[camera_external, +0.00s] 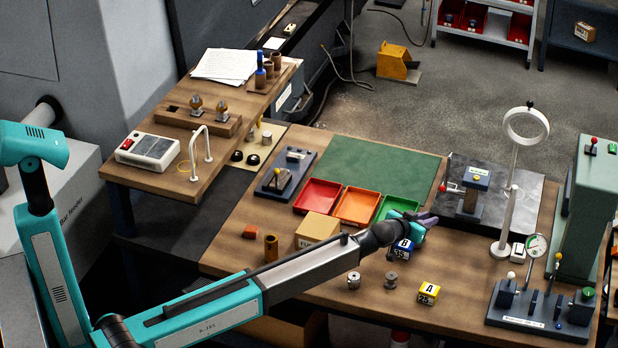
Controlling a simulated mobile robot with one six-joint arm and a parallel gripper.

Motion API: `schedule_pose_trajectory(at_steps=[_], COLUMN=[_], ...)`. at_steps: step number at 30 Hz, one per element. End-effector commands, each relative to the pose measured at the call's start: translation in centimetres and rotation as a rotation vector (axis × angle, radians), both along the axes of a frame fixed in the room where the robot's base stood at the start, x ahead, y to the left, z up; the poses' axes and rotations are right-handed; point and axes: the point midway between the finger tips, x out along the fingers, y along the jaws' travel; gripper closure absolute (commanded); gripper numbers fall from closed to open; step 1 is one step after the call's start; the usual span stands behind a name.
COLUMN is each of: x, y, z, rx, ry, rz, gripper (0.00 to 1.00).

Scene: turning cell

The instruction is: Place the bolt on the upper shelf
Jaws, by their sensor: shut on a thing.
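I cannot pick out the bolt clearly anywhere on the bench. A grey shelf unit (487,36) with red bins stands at the top right; its upper part is cut off by the picture edge. I cannot tell which surface is the upper shelf.
A yellow box marked A (428,293) and small metal parts (391,280) lie nearer. Red, orange and green trays (355,222) lie behind; a white ring stand (508,205) rises right.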

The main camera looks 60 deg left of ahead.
Motion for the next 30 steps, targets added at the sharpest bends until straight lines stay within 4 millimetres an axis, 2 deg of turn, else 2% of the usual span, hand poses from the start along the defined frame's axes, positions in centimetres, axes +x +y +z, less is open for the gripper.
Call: schedule_pose_trajectory(at_steps=[6,7,10,25,30], x=[0.0,0.0,0.0,0.0,-1.1], y=[0.0,0.0,0.0,0.0,-0.4], z=[-0.2,-0.2,-0.2,0.2,0.4], rx=[0.000,0.000,0.000,0.000,0.000], ry=[-0.002,0.000,0.000,0.000,-0.001], rz=[-0.001,0.000,0.000,0.000,0.000], gripper=[1.00,0.79,0.63,0.63,0.63])
